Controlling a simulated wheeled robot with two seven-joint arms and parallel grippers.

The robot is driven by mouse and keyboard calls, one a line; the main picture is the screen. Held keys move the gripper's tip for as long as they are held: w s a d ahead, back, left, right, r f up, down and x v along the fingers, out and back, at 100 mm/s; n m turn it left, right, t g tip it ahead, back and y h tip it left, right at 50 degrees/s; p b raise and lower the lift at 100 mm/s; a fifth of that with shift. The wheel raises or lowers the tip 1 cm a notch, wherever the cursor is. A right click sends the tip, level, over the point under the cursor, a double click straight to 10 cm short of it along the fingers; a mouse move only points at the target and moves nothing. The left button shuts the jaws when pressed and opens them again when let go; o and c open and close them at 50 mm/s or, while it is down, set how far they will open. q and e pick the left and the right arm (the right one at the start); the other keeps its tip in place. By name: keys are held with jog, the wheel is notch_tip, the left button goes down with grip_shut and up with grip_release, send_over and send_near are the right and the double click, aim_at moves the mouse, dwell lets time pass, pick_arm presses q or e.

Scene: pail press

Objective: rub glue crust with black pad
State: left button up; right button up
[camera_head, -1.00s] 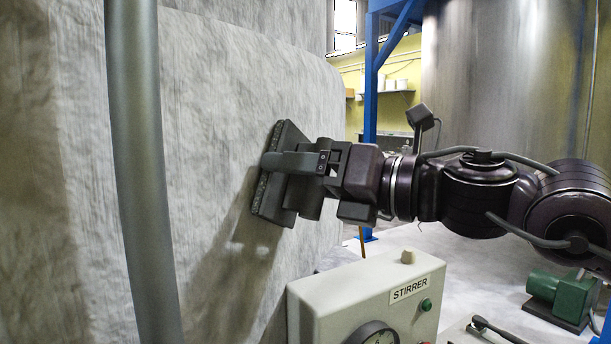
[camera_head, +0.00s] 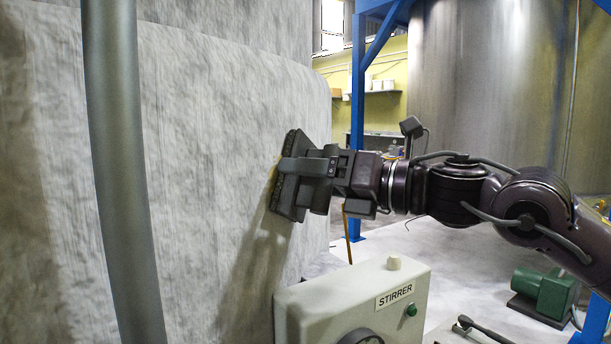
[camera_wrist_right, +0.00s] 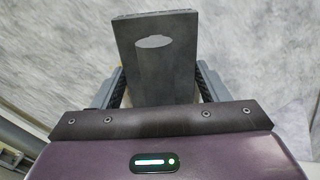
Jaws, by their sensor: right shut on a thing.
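The black pad (camera_head: 287,190) is a dark, thick block tilted along the pale, streaked curved wall (camera_head: 190,150). Its face is turned to the wall, and I cannot tell whether it touches. My right gripper (camera_head: 308,172) is shut on the pad from the right side. In the right wrist view the pad (camera_wrist_right: 155,60) stands between the two fingers, with a pale oval mark on its back. A faint yellowish patch, perhaps the glue crust (camera_head: 274,171), shows at the pad's left edge; the rest may be hidden behind the pad. My left gripper is not in view.
A grey vertical pipe (camera_head: 118,150) crosses the left foreground. A pale box labelled STIRRER (camera_head: 320,297) with a knob and gauge stands below the right gripper. A blue post (camera_head: 357,120) and a green motor (camera_head: 543,292) are at the right.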

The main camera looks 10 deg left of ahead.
aim_at(290, 181)
jog(key=shift+w, duration=0.25)
jog(key=shift+s, duration=0.15)
jog(key=shift+s+a+f+b, duration=0.15)
jog(key=shift+s+a+b, duration=0.05)
jog(key=shift+s+b, duration=0.65)
jog(key=shift+s+a+b, duration=0.3)
jog(key=shift+s+b, duration=0.1)
jog(key=shift+s, duration=0.55)
jog(key=shift+s+a+b, duration=0.15)
jog(key=shift+s+b, duration=0.4)
jog(key=shift+s, duration=0.2)
jog(key=shift+s+a+b, duration=0.25)
jog(key=shift+s+b, duration=0.1)
jog(key=shift+s, duration=0.6)
jog(key=shift+w, duration=0.1)
